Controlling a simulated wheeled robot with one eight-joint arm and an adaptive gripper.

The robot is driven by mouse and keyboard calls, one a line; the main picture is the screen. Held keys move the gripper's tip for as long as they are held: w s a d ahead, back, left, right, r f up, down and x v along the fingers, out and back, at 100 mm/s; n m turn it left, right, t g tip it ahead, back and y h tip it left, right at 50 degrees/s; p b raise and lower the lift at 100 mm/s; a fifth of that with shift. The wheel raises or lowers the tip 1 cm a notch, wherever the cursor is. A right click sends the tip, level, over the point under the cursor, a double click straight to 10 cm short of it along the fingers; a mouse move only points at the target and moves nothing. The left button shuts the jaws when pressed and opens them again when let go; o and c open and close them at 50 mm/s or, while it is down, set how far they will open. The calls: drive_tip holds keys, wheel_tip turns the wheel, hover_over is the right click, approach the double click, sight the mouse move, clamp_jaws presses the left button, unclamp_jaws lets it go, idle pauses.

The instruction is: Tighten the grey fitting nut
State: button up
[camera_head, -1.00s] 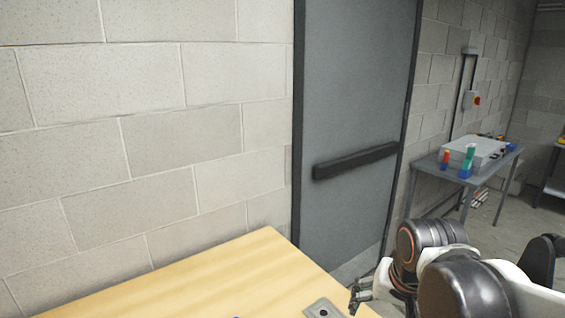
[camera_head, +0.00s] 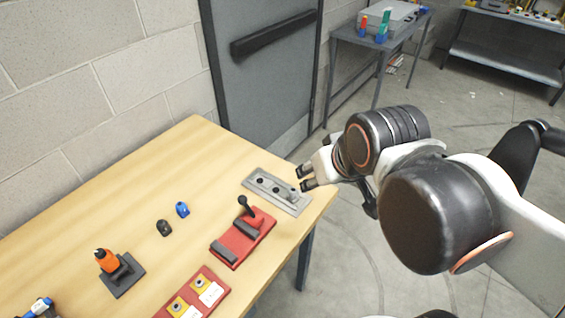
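A grey plate (camera_head: 260,187) lies near the right edge of the wooden table, with dark round spots along it. A small grey piece (camera_head: 293,197) at its right end may be the grey fitting nut, but it is too small to tell. My gripper (camera_head: 304,178) is close to the plate's right end, with its two dark fingertips apart and nothing seen between them. I cannot tell whether it touches the plate.
A red fixture with a black handle (camera_head: 243,240), an orange tool in a dark holder (camera_head: 107,261), a blue piece (camera_head: 182,209), a dark piece (camera_head: 164,228) and a red board (camera_head: 213,311) stand on the table (camera_head: 130,190). A grey door (camera_head: 265,75) is behind.

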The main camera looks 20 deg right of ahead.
drive_tip(key=w+f+n+g, duration=0.1)
drive_tip(key=w+n+g, duration=0.25)
drive_tip(key=w, duration=0.45)
drive_tip(key=n+g+p, duration=0.1)
drive_tip(key=g+p, duration=0.1)
drive_tip(key=g, duration=0.1)
hover_over(293, 190)
wheel_tip(293, 190, down, 6)
wheel_tip(293, 190, down, 14)
drive_tip(key=b, duration=0.5)
drive_tip(key=shift+r, duration=0.1)
drive_tip(key=c, duration=1.1)
